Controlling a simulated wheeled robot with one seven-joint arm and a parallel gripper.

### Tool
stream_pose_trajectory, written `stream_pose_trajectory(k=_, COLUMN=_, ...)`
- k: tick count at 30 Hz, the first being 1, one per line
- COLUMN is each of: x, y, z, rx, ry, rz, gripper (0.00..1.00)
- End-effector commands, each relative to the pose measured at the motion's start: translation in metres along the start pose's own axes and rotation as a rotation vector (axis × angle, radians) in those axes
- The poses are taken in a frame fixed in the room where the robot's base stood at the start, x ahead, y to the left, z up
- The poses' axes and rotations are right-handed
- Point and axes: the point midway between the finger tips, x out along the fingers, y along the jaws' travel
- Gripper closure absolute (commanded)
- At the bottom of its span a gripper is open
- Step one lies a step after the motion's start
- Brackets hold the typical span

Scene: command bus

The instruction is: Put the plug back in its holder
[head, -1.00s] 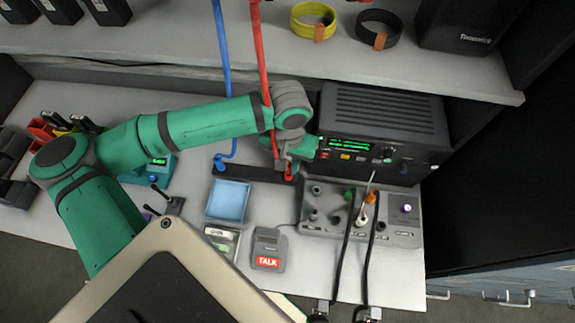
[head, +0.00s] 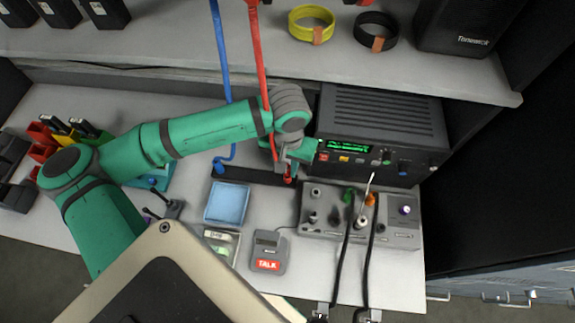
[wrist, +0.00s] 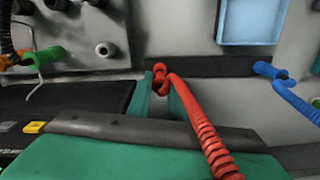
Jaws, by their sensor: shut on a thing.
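The red plug (wrist: 159,75) hangs on a coiled red cord (wrist: 203,135), which also runs up past my arm in the head view (head: 258,60). My gripper (head: 287,168) is shut on the red plug, at the right end of a black holder strip (head: 255,175). In the wrist view the plug's end overlaps the strip (wrist: 215,67); I cannot tell whether it is seated. My gripper's fingers (wrist: 163,100) show on both sides of the plug, partly behind the cord. A blue plug (wrist: 268,70) sits at the strip's other end.
A dark radio (head: 380,125) stands just right of my gripper. A grey jack panel (head: 330,232) with green and orange plugs and black cables lies in front of it. A blue tray (head: 228,202) and a TALK box (head: 268,252) are nearby. A shelf (head: 200,50) overhangs the back.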

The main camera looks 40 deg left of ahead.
Motion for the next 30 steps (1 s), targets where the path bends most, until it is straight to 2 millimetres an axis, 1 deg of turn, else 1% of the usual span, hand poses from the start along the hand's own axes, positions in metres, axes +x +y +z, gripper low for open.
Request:
stream_pose_trajectory(k=20, x=0.0015, y=0.0, z=0.0002, rx=-0.001, ry=0.0, rz=0.0, gripper=0.96)
stream_pose_trajectory(k=30, x=0.0082, y=0.0004, z=0.0002, rx=-0.001, ry=-0.001, rz=0.001, gripper=0.96)
